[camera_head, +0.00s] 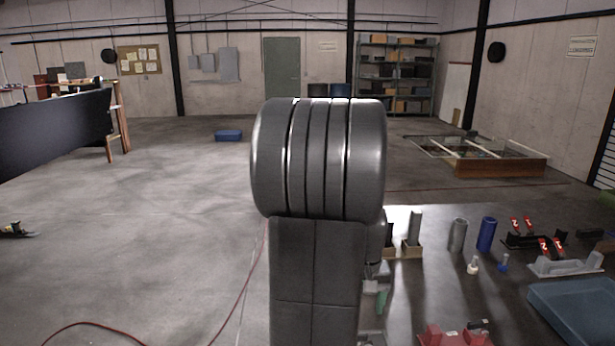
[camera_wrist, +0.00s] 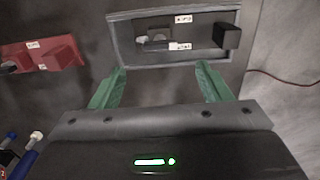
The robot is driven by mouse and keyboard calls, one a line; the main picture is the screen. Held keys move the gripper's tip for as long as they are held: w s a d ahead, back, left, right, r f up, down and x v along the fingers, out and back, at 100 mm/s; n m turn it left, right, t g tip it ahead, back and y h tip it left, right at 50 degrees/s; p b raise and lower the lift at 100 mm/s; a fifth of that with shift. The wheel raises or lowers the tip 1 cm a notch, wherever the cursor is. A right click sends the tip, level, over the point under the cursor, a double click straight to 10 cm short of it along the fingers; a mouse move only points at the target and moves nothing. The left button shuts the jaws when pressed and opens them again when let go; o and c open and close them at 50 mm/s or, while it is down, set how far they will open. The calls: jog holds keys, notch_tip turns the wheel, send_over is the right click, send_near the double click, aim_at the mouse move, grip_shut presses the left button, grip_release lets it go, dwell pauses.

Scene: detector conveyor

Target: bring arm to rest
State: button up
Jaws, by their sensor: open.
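My arm stands upright in the middle of the head view and hides part of the table behind it. My gripper (camera_wrist: 161,88) shows in the wrist view with its two green fingers spread wide apart. Nothing is between the fingers. Beyond the fingertips lies a grey tray (camera_wrist: 120,42) with a dark block (camera_wrist: 227,37) at its right end and small grey parts at its left. In the head view the gripper is mostly hidden behind my arm; only a bit of green shows beside it.
A dark table (camera_head: 440,290) at the right holds a grey cylinder (camera_head: 458,235), a blue cylinder (camera_head: 486,234), red-marked clamps (camera_head: 522,232), a blue bin (camera_head: 575,312) and a red fixture (camera_head: 455,337). A red cable (camera_head: 240,292) lies on the floor. The left floor is largely clear.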

notch_tip(320, 180, down, 9)
jog(key=shift+r, duration=0.2)
jog(key=shift+n, duration=0.3)
jog(key=shift+r, duration=0.1)
